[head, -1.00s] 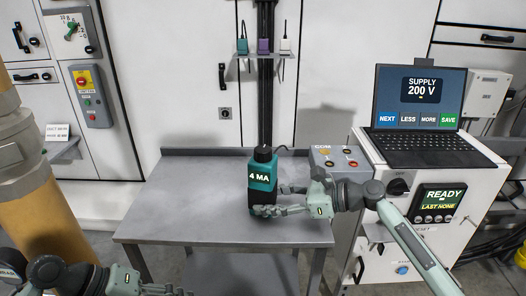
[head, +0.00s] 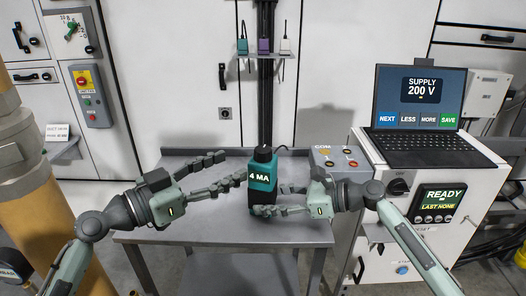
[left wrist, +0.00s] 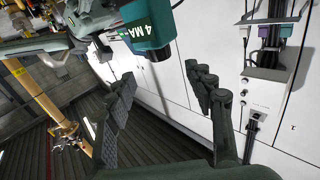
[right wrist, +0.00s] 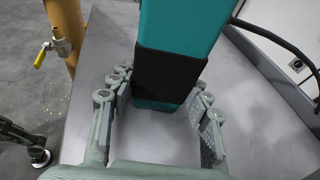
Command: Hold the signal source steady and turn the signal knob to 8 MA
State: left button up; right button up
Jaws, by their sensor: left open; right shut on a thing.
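The signal source (head: 260,177) is a teal and black box standing upright on the grey table (head: 190,222); its display reads 4 MA. The dark signal knob (head: 263,153) is on its top. My right gripper (head: 273,199) is shut on the source's lower black part from the right; the right wrist view shows the black band (right wrist: 170,72) between its fingers. My left gripper (head: 233,167) is open and empty, just left of the source, fingers pointing towards it.
A metal terminal box (head: 338,160) with coloured sockets stands at the table's right back. A laptop (head: 420,112) reading SUPPLY 200 V sits on a white cabinet to the right. A yellow pipe (head: 62,215) rises at left. The table's left part is clear beneath my left arm.

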aim_at(256, 155)
pick_arm(q)
jog(key=x, duration=1)
jog(key=c, duration=1.2)
